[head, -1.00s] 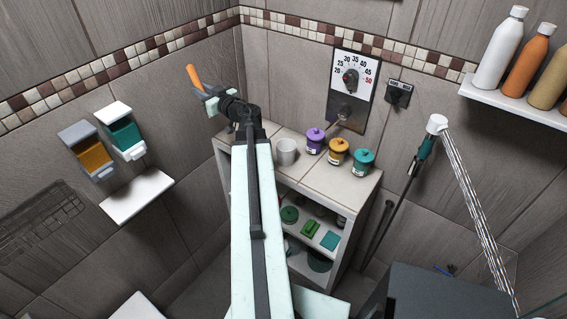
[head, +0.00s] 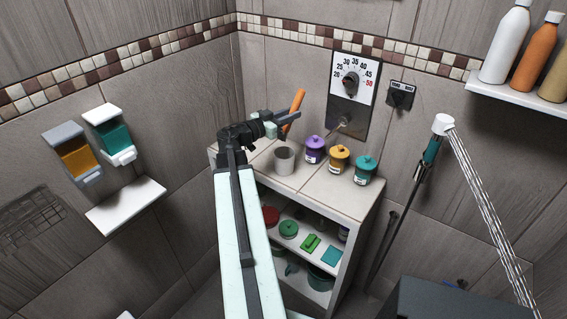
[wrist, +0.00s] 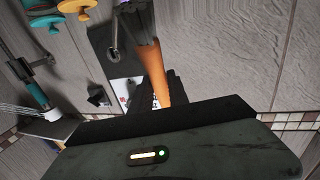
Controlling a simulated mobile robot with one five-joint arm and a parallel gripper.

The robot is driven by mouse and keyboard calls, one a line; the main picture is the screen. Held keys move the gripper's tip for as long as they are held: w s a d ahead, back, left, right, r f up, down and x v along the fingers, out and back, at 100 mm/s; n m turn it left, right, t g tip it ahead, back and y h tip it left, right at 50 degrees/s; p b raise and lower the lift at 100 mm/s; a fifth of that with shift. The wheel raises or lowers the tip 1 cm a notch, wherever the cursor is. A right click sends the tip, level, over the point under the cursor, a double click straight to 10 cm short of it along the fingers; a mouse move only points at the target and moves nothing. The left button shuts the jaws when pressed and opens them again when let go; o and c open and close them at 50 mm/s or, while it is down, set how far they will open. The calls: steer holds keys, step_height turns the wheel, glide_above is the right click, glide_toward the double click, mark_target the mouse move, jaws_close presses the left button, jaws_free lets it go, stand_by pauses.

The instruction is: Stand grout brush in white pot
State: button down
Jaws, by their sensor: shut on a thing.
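The grout brush (head: 297,100) has an orange handle that points up and leans right in the head view. Its lower part is mostly hidden by my gripper. My gripper (head: 287,119) is shut on the brush and holds it in the air above the back of the shelf unit. The white pot (head: 284,160) stands upright on the unit's top, below my gripper in the picture. I cannot tell whether the brush is directly over it. The orange handle also crosses the wrist view (wrist: 153,72).
Purple (head: 315,152), yellow (head: 339,160) and teal (head: 364,170) lidded jars stand right of the pot on the shelf unit (head: 318,188). A dial panel (head: 351,95) is on the wall behind.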

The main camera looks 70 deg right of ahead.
step_height(320, 180, down, 11)
steer(key=b, duration=1)
steer(key=shift+b, duration=0.3)
steer(key=c, duration=1.3)
jaws_free()
steer(key=shift+r, duration=0.1)
steer(key=v, duration=0.4)
steer(key=p+v, duration=0.1)
steer(key=v, duration=0.3)
steer(key=r+v, duration=0.1)
steer(key=v, duration=0.3)
